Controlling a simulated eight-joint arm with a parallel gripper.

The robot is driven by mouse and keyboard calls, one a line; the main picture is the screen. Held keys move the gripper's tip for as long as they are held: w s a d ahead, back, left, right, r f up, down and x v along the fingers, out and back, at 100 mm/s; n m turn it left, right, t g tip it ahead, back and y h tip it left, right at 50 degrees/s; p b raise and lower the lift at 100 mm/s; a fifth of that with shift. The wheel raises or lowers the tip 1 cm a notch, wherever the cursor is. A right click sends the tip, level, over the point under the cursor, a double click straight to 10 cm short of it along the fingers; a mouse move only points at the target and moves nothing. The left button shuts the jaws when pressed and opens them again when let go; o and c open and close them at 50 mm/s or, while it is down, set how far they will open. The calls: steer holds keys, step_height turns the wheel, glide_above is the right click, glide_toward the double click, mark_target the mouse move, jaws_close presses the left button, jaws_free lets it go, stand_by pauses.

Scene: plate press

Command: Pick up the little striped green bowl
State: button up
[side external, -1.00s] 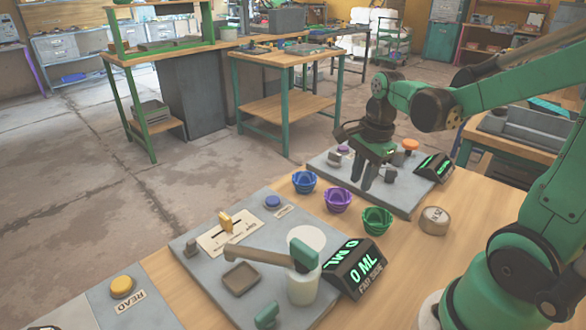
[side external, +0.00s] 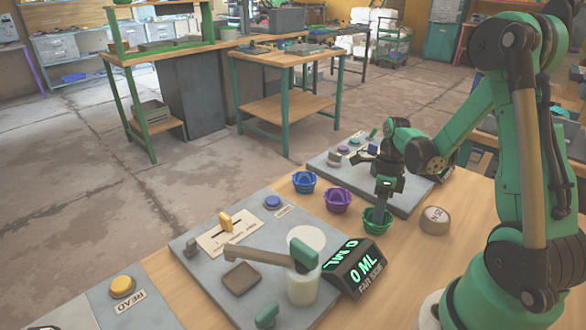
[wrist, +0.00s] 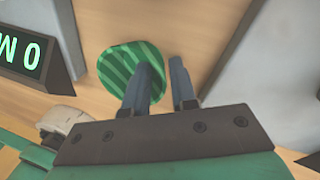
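The little striped green bowl (side external: 377,222) stands on the wooden table, to the right of the purple bowl. In the wrist view the bowl (wrist: 115,72) shows light and dark green stripes. My gripper (side external: 381,205) points down at the bowl, its fingertips at the rim. In the wrist view my gripper (wrist: 163,70) has its fingers apart: the left finger is over the bowl and the right one is just outside its right edge. The left finger hides part of the bowl. Contact with the rim cannot be told.
A purple bowl (side external: 337,201) and a blue bowl (side external: 304,182) stand to the left. A round tin (side external: 434,221) is close on the right. A black display reading 0 ML (side external: 358,266) stands in front. A grey panel (side external: 325,165) with knobs lies behind.

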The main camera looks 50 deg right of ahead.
jaws_close()
steer(key=shift+r, duration=0.1)
stand_by(0.3)
